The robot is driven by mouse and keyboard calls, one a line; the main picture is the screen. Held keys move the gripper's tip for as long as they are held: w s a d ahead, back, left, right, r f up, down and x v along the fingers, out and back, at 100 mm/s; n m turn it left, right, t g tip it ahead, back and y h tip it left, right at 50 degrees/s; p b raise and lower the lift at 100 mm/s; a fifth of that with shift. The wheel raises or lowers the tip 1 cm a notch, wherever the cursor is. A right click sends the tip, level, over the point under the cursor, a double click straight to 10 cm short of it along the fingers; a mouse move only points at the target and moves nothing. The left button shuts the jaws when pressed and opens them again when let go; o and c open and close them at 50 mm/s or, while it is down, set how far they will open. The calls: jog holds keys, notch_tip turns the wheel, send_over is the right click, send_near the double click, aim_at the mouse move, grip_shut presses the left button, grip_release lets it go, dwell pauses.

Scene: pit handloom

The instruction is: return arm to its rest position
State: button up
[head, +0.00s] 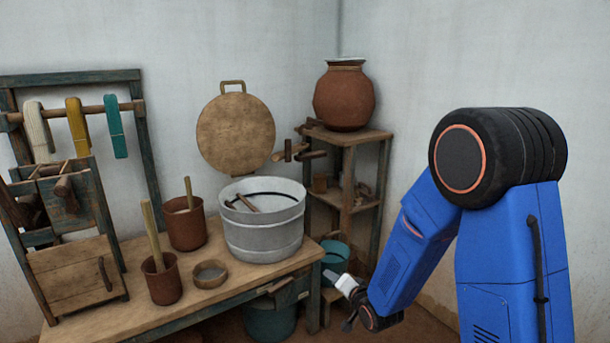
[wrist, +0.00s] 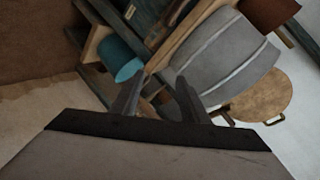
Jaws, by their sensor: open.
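My blue arm stands at the right of the head view, bent at a black joint, with its forearm reaching down and to the left. My gripper (head: 338,281) is at the end of it, beyond the right end of the wooden table (head: 190,315), and appears empty. In the wrist view the two dark fingers of my gripper (wrist: 158,98) are apart with nothing between them. Beyond the fingers are the grey metal tub (wrist: 215,50) and a teal bucket (wrist: 120,60).
The metal tub (head: 262,235) stands on the table beside brown pots (head: 186,225) and a small bowl (head: 209,274). A corner shelf (head: 362,165) bears a large clay jar (head: 344,98). A teal bucket (head: 335,253) is close behind my gripper. Yarn hanks (head: 78,130) hang at left.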

jog(key=s+d+r+n+g+h, duration=0.3)
jog(key=s+d+r+h, duration=0.1)
jog(key=s+d+r, duration=0.9)
jog(key=s+d+r+n+g, duration=0.1)
jog(key=s+d, duration=0.1)
jog(key=s, duration=0.7)
jog(key=s+d+r+n+g, duration=0.1)
jog(key=s+d+r+g, duration=0.1)
jog(key=s, duration=0.7)
jog(key=s+d+r+n+g, duration=0.1)
jog(key=s+d+r, duration=0.1)
jog(key=s, duration=0.7)
jog(key=shift+r+n+g+h, duration=0.15)
jog(key=shift+n+g+h, duration=0.15)
jog(key=shift+g+h, duration=0.1)
